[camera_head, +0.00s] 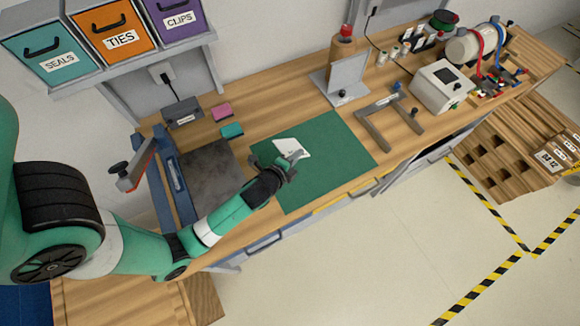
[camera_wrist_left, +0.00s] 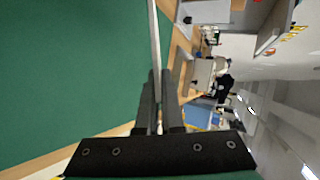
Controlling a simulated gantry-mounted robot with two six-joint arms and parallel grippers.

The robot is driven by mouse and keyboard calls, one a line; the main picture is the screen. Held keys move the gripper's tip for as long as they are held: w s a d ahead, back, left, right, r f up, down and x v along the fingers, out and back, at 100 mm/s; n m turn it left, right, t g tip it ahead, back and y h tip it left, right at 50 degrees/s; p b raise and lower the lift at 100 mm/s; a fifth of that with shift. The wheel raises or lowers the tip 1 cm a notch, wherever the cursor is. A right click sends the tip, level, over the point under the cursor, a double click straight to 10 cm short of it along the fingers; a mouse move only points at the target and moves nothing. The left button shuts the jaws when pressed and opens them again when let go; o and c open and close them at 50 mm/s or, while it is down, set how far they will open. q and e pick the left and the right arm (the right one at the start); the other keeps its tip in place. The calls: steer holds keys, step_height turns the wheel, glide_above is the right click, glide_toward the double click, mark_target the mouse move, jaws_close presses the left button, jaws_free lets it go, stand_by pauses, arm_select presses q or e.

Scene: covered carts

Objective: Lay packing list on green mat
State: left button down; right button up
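The packing list (camera_head: 290,146), a small white sheet, shows over the green mat (camera_head: 330,180) in the head view. My left gripper (camera_head: 292,158) reaches in from the left over the mat and is shut on the sheet's near edge. In the left wrist view the sheet (camera_wrist_left: 154,35) is a thin pale strip, seen edge-on between the shut fingers (camera_wrist_left: 158,100). The mat (camera_wrist_left: 70,70) fills the left of that view. I cannot tell whether the sheet touches the mat. My right gripper is not in view.
A dark grey plate (camera_head: 208,170) and a blue-framed device (camera_head: 172,180) lie left of the mat. A grey bracket (camera_head: 388,122) stands right of it, and a stand with a roll (camera_head: 342,75) behind. Pink (camera_head: 221,112) and teal (camera_head: 231,131) blocks lie at back left. The rest of the mat is clear.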

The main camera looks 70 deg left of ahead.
arm_select(q)
step_height(320, 180, down, 9)
steer(key=b, duration=0.7)
steer(key=shift+r+b, duration=0.15)
steer(key=shift+b, duration=0.15)
steer(key=c, duration=1.2)
jaws_free()
